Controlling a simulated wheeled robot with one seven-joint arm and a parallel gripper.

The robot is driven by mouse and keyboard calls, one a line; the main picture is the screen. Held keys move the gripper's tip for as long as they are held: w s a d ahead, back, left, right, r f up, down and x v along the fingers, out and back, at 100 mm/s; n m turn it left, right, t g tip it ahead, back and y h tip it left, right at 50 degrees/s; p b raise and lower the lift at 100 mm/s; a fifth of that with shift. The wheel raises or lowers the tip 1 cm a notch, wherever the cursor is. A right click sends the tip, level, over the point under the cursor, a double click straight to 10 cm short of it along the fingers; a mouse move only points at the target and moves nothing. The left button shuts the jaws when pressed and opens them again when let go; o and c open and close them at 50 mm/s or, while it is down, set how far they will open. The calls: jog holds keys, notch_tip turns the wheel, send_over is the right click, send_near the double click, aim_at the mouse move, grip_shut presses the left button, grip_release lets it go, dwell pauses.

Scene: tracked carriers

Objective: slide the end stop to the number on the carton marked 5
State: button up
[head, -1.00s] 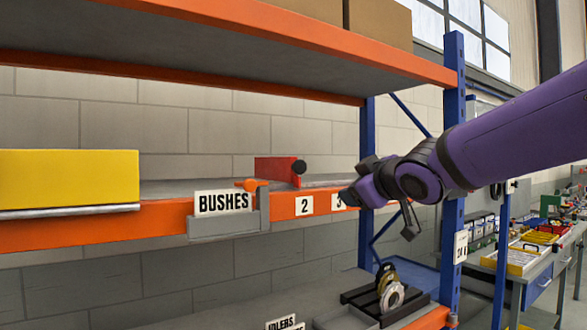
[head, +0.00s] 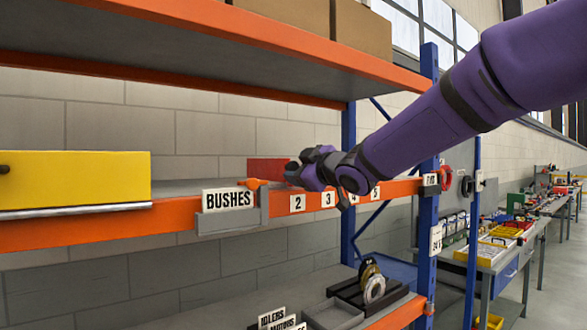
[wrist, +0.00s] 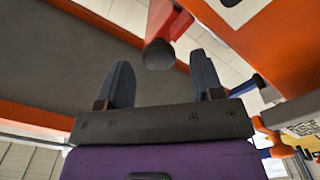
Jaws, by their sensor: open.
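The red end stop (head: 266,171) stands on the shelf behind the orange beam, near the tag marked 2. My gripper (head: 294,172) is in front of its right part and hides its dark round knob in the head view. In the wrist view the end stop (wrist: 166,20) comes down from the top, and its dark knob (wrist: 158,55) lies between the tips of my open fingers (wrist: 160,66). I see no contact. Number tags 2 (head: 297,203), 3 (head: 328,199), 4 and 5 (head: 375,193) run rightward along the beam. No carton marked 5 is readable.
A BUSHES sign holder (head: 230,210) with an orange part hangs on the beam left of tag 2. A yellow panel (head: 80,180) stands further left. Plain brown cartons (head: 362,33) sit on the upper shelf (head: 200,62). A blue upright (head: 428,170) stands at the right.

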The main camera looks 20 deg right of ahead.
jog(key=shift+x, duration=1.4)
grip_shut()
jog(key=w+d, duration=0.3)
jog(key=d, duration=0.6)
jog(key=w+d, duration=0.3)
jog(key=d, duration=0.7)
jog(key=w+d, duration=0.3)
jog(key=d, duration=0.6)
jog(key=shift+w+d, duration=0.1)
jog(key=shift+d, duration=0.25)
grip_release()
